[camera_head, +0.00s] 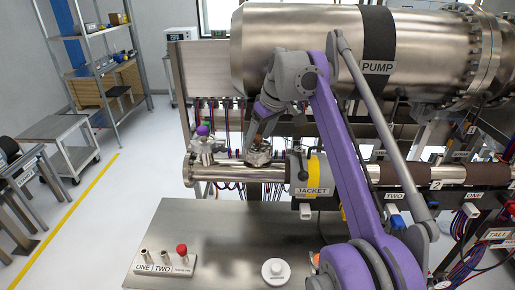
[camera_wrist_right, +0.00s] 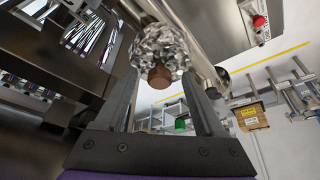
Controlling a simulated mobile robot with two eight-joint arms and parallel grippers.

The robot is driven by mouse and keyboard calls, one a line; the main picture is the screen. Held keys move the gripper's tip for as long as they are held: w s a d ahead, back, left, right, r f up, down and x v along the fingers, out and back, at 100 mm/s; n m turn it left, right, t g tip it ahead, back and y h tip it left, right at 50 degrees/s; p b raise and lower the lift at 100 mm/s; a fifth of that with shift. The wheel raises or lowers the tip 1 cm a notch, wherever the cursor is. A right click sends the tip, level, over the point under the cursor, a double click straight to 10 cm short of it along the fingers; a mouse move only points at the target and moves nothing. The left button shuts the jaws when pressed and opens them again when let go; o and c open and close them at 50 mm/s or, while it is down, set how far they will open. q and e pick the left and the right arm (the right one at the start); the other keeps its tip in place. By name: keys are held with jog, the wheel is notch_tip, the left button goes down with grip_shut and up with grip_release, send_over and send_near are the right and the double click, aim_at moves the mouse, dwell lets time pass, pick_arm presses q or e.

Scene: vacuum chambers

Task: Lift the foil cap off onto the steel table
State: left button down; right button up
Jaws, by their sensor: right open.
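The foil cap (camera_head: 258,156) is a crumpled silver piece on the steel pipe left of the yellow JACKET collar. In the right wrist view the foil cap (camera_wrist_right: 165,45) is at the fingertips, with a brown stub (camera_wrist_right: 160,77) showing at its near end. My right gripper (camera_head: 257,138) is open, just above the foil. In the right wrist view my right gripper (camera_wrist_right: 160,72) has one finger on each side of the foil; whether they touch it I cannot tell. The steel table (camera_head: 215,225) lies below and in front. My left gripper is not in view.
On the table stand a rack (camera_head: 165,263) marked ONE and TWO with a red knob, and a white round piece (camera_head: 276,270). The PUMP cylinder (camera_head: 300,45) overhangs the pipe. The JACKET collar (camera_head: 317,172) sits close right. The table's middle is bare.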

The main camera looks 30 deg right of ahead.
aim_at(259, 137)
grip_shut()
jog(key=shift+r, duration=0.1)
